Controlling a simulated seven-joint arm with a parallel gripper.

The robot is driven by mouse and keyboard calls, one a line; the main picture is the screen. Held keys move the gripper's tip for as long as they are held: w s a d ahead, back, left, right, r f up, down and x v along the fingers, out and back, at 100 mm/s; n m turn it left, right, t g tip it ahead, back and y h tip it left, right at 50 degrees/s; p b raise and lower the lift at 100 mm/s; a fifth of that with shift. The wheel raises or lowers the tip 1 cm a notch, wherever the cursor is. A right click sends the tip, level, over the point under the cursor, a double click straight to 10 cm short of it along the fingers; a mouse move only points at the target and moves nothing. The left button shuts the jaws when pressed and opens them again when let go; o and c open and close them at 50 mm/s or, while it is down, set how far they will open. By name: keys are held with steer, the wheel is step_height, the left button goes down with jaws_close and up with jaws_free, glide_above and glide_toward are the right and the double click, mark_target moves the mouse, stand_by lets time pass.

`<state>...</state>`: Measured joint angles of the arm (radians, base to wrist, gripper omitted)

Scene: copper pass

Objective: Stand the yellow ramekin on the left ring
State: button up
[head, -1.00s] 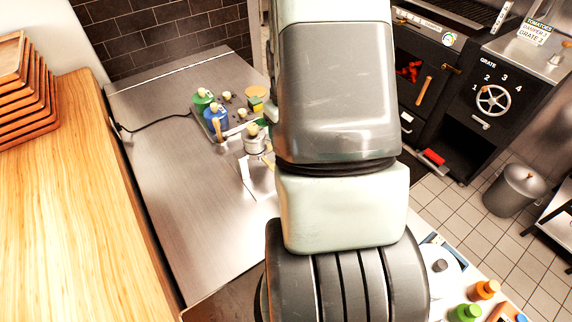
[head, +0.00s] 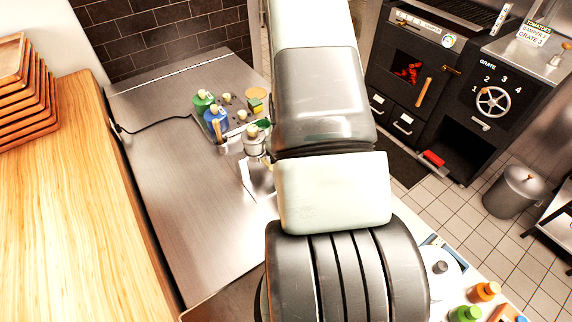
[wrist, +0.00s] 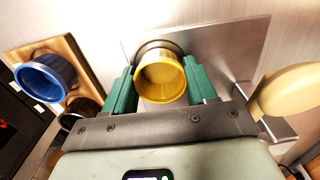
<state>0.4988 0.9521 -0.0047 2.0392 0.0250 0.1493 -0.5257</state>
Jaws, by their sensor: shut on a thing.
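The yellow ramekin (wrist: 160,78) is between the two green fingers of my gripper (wrist: 161,88) in the wrist view, and the fingers are shut on it. I look into its open, empty top. A dark round ring (wrist: 157,46) on a steel plate (wrist: 232,42) shows behind the ramekin's far rim, and the ramekin hides most of it. I cannot tell whether the ramekin touches the ring or is above it. In the head view my arm hides the ramekin; a bit of green (head: 264,123) beside the arm looks like a fingertip.
A blue ramekin (wrist: 45,78) stands on a wooden board (wrist: 82,68) at left in the wrist view. A pale round thing (wrist: 286,90) is close on the right. In the head view, green (head: 203,101) and blue (head: 216,121) containers stand near my arm. The steel counter (head: 185,200) is clear in front.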

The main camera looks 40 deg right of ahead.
steer(key=shift+f, duration=0.1)
steer(key=o, duration=0.8)
step_height(320, 180, up, 12)
steer(key=shift+r, duration=0.1)
